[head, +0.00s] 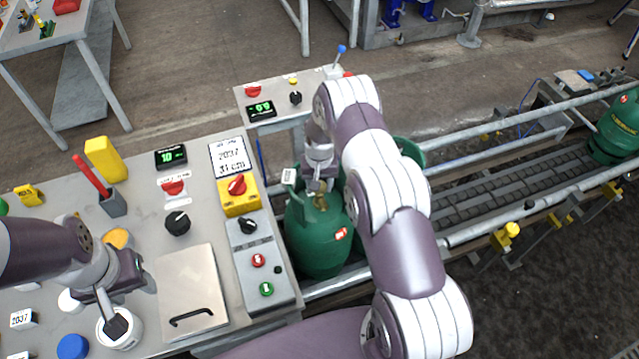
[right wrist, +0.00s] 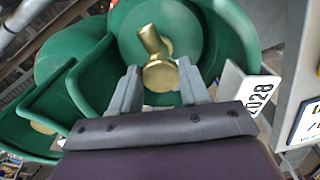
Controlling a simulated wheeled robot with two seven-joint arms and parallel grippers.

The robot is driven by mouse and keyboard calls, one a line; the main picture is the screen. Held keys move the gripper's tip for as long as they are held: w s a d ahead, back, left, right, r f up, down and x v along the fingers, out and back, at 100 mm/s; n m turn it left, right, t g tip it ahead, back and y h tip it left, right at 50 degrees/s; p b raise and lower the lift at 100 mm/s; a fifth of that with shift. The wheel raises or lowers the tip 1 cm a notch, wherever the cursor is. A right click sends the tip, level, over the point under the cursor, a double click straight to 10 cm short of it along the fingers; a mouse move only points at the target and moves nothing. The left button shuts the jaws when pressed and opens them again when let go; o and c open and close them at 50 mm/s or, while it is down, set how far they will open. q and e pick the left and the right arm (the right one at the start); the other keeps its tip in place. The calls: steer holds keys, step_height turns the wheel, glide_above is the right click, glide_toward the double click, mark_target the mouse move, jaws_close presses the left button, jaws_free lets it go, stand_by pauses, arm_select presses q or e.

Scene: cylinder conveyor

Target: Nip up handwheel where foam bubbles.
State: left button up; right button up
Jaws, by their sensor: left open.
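A green gas cylinder (head: 318,240) stands on the conveyor beside the console, partly hidden by my right arm. Its brass valve (head: 321,198) shows within the green collar. In the right wrist view the round brass handwheel (right wrist: 160,74) lies between the fingertips of my right gripper (right wrist: 160,78). A finger stands on each side of it; I cannot tell whether they touch it. No foam bubbles are clearly visible. My left gripper (head: 114,322) is open over a white pot (head: 122,335) on the console at the lower left.
Another green cylinder (head: 617,128) stands far right on the roller conveyor (head: 500,190), with rails along both sides. The console (head: 205,230) holds knobs, a display, a yellow bottle (head: 105,158) and a metal lid (head: 190,290). A numbered white tag (right wrist: 250,88) is right of the gripper.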

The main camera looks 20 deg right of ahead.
steer(key=o, duration=0.4)
steer(key=shift+w+r, duration=0.1)
steer(key=shift+o, duration=0.2)
step_height(320, 180, up, 13)
steer(key=b, duration=0.2)
